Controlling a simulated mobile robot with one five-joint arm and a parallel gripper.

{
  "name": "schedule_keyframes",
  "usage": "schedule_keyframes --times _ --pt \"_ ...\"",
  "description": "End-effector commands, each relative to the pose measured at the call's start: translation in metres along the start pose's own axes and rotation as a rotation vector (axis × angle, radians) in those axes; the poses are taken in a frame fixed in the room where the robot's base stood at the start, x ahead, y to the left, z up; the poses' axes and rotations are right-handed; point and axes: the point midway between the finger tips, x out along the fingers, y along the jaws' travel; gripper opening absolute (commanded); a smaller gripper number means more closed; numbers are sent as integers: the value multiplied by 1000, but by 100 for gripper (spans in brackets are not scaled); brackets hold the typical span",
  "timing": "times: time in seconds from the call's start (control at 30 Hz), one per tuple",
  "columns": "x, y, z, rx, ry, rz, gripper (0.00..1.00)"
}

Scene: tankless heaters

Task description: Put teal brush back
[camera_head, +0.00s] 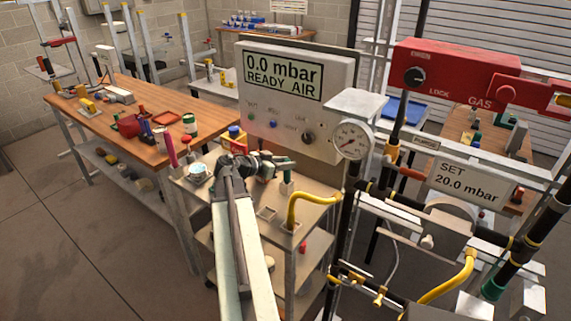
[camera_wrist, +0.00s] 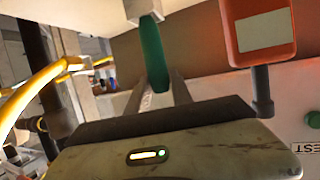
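The teal brush shows in the wrist view as a curved green handle (camera_wrist: 153,55) with a pale block at its upper end. My gripper (camera_wrist: 158,82) has its two dark fingers converging on the lower end of this handle, and they look shut on it. In the head view my gripper (camera_head: 272,162) is above the small cart, with a green bar-like part at its tip. A green upright piece (camera_head: 286,187) stands just below it, by the cart top (camera_head: 255,200). I cannot tell whether both green parts belong to the brush.
The pressure panel (camera_head: 290,100) stands close behind my gripper. A yellow hose (camera_head: 308,203), a gauge (camera_head: 351,139) and black pipes are close on the right. A square socket (camera_head: 266,213) is on the cart top. A wooden workbench (camera_head: 160,100) with tools is at left.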

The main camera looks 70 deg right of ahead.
Motion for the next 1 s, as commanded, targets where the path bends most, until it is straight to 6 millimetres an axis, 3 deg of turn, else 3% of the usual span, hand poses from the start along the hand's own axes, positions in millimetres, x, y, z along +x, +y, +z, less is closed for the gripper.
schedule_keyframes --times 0.07,0.43,0.8,1.0 --pt "0 0 0 0 0 0 47" --pt "-3 0 -6 0 0 -1 47" --pt "-90 0 -7 -2 -1 -6 47" --pt "-118 0 -4 -1 -1 -3 47"
